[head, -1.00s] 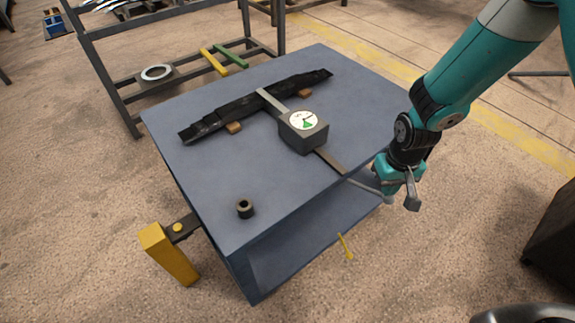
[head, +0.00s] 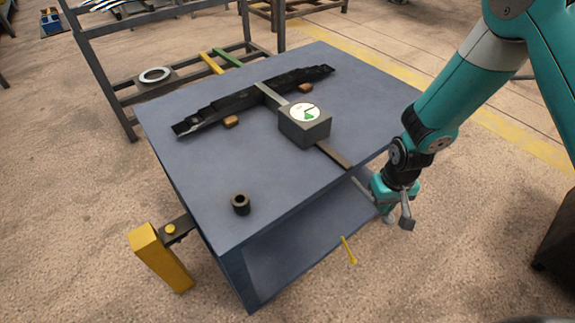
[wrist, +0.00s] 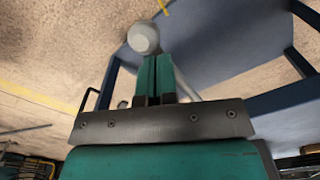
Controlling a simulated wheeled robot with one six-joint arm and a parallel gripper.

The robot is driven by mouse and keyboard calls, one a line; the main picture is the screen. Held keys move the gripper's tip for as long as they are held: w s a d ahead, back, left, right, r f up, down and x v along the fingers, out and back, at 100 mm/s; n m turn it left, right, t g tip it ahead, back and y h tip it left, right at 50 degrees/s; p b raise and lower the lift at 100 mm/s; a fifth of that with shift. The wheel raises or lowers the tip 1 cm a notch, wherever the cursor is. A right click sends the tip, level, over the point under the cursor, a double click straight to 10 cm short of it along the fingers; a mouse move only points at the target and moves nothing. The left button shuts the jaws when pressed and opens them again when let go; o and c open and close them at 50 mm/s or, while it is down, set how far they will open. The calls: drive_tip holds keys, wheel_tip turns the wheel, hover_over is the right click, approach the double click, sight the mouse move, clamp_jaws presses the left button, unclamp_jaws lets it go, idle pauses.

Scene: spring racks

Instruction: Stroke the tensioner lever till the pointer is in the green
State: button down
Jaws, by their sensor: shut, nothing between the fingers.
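The tensioner (head: 304,128) is a dark grey box on the blue table, with a white dial (head: 305,112) on top. The dial has a green sector at its lower part. A thin dark line, seemingly the pointer, runs right above the green; it is too small to read exactly. The lever (head: 362,188) is a thin grey rod sloping down past the table's right edge. Its round grey knob (wrist: 143,37) shows beside my fingertips in the wrist view. My gripper (wrist: 157,62) is shut and empty, close to the lever; it also shows in the head view (head: 384,203). Contact is unclear.
The blue table (head: 210,170) carries a dark leaf-spring bar (head: 215,117) on wooden blocks, a flat strap and a small black bushing (head: 241,204). A yellow post (head: 160,258) stands at its left. A metal rack (head: 110,75) is behind.

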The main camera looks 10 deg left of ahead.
wheel_tip(320, 180, down, 4)
drive_tip(key=shift+b, duration=1.15)
wheel_tip(320, 180, up, 19)
drive_tip(key=p, duration=1.5)
drive_tip(key=shift+f, duration=0.2)
wheel_tip(320, 180, down, 19)
drive_tip(key=b, duration=1.3)
wheel_tip(320, 180, up, 19)
drive_tip(key=p, duration=1.4)
